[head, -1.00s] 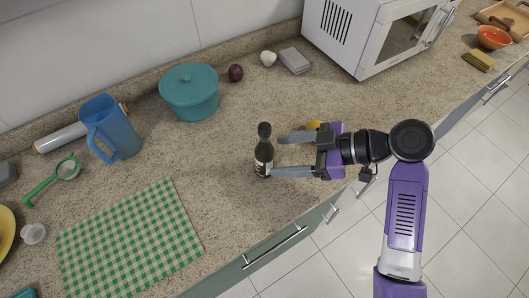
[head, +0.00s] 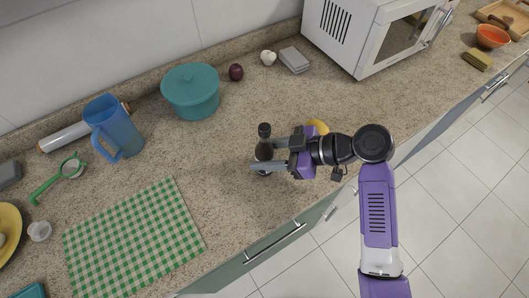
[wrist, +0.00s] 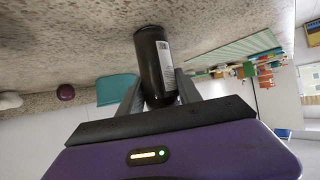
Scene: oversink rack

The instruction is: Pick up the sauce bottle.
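The sauce bottle (head: 263,152) is dark with a black cap and stands upright on the counter. My gripper (head: 262,157) reaches it from the right, low and level, with one finger on each side of its body. In the wrist view the bottle (wrist: 155,65) lies between the two fingers (wrist: 158,85), its pale label facing the right finger. The fingers look open around it, with little room at the sides; contact is not clear. The lower part of the bottle is partly hidden by the near finger in the head view.
A teal pot (head: 190,91), blue pitcher (head: 114,128) and green checked cloth (head: 135,238) lie to the left. A yellow item (head: 318,127) is partly hidden behind my gripper. A microwave (head: 366,35) stands at the back right. The counter around the bottle is clear.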

